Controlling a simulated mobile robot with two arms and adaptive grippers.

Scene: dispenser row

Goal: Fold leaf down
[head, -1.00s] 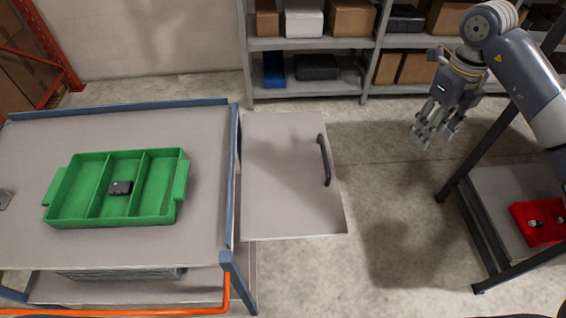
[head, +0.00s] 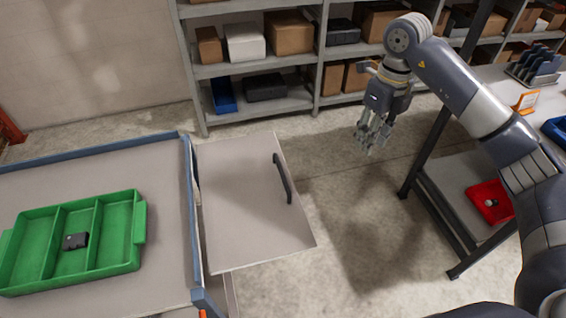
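The leaf (head: 245,225) is a flat grey panel beside the right edge of the cart top (head: 165,220). A dark bar handle (head: 283,178) is on its right part. From this view I cannot tell its exact angle. My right gripper (head: 372,138) hangs above the floor, right of and beyond the leaf, apart from the handle. Its fingers point down and look spread, with nothing seen between them. My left gripper is not in view.
A green tray (head: 98,270) with compartments sits on the cart; a small black object (head: 75,241) lies in its middle compartment. Shelves with boxes (head: 290,32) stand behind. A dark-framed bench at right holds a red bin (head: 490,202) on its lower shelf. Floor between is clear.

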